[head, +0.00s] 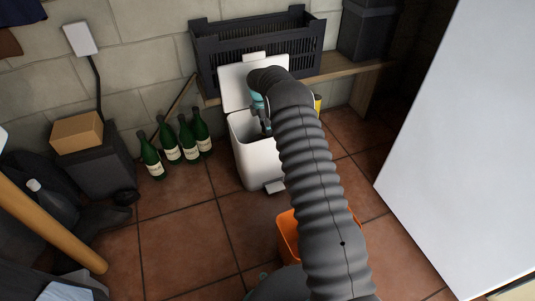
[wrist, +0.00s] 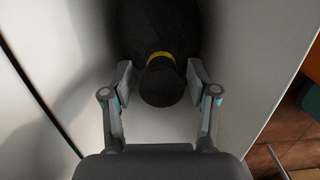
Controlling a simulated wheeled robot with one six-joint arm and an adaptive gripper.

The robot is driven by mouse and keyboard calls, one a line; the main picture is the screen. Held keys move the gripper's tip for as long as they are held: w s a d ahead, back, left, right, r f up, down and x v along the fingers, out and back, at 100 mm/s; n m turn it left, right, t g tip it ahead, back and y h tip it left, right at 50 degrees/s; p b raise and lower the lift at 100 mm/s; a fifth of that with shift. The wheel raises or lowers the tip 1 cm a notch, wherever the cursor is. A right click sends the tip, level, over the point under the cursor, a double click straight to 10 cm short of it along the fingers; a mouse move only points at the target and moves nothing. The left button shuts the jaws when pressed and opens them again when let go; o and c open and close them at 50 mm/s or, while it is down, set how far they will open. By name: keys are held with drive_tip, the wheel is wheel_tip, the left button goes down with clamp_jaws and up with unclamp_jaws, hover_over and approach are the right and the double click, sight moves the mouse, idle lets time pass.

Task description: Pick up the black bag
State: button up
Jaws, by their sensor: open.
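The black bag (wrist: 160,30) is inside a white bin (head: 252,165), seen from above in the wrist view. A yellow band (wrist: 160,56) rings its neck, and the gathered black top (wrist: 161,86) sticks out towards me. My gripper (wrist: 162,78) is open, with one finger on each side of the neck near the band. I cannot tell whether the fingers touch it. In the head view my gripper (head: 263,117) is at the bin's mouth, partly covered by my arm, and the bag is mostly hidden there. The bin's lid (head: 238,88) stands open behind.
Several green bottles (head: 188,140) stand left of the bin. A dark crate (head: 262,48) sits on a wooden bench (head: 345,68) behind it. An orange container (head: 288,238) is on the floor in front. A large white panel (head: 470,130) stands at right.

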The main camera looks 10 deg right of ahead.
drive_tip(key=shift+r, duration=0.1)
clamp_jaws()
drive_tip(key=shift+r, duration=0.1)
